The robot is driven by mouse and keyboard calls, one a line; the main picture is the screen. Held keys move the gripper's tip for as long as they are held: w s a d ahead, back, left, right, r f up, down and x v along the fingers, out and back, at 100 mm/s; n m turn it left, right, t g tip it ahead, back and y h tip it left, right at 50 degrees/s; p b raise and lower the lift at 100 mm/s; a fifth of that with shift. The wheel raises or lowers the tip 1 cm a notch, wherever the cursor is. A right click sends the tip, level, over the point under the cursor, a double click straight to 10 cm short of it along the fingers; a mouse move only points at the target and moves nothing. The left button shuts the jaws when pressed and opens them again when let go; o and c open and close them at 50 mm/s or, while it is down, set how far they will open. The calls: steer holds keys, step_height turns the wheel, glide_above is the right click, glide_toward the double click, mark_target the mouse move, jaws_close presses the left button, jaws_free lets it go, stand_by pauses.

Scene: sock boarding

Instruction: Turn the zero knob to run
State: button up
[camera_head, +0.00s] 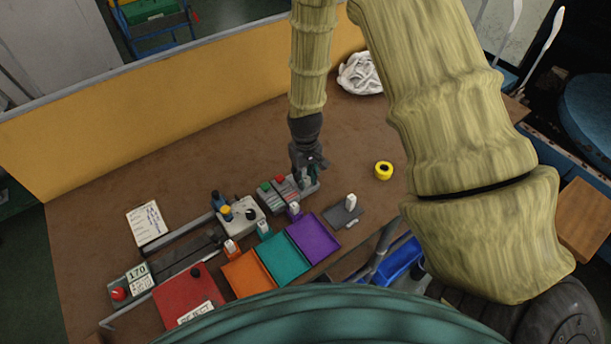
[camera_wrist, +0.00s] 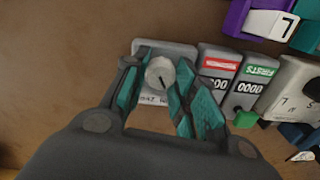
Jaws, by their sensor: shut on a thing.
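The zero knob (camera_wrist: 160,73) is a round pale grey knob with a dark pointer line, on a small grey panel (camera_wrist: 180,48). My gripper (camera_wrist: 157,80) has its teal-padded fingers on either side of the knob and is shut on it. The pointer line slants toward the lower right in the wrist view. Lettering below the knob is partly covered and I cannot read it fully. In the head view my gripper (camera_head: 307,170) reaches down at the right end of the counter row and hides the knob.
Beside the panel stand a red-labelled counter (camera_wrist: 218,66) and a green-labelled counter (camera_wrist: 253,80) showing zeros. Orange (camera_head: 248,274), teal (camera_head: 284,259) and purple (camera_head: 315,238) trays lie nearer. A yellow tape roll (camera_head: 384,170) and white cloth (camera_head: 360,75) lie right and behind.

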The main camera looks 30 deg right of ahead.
steer(key=shift+n, duration=1.4)
steer(key=o, duration=1)
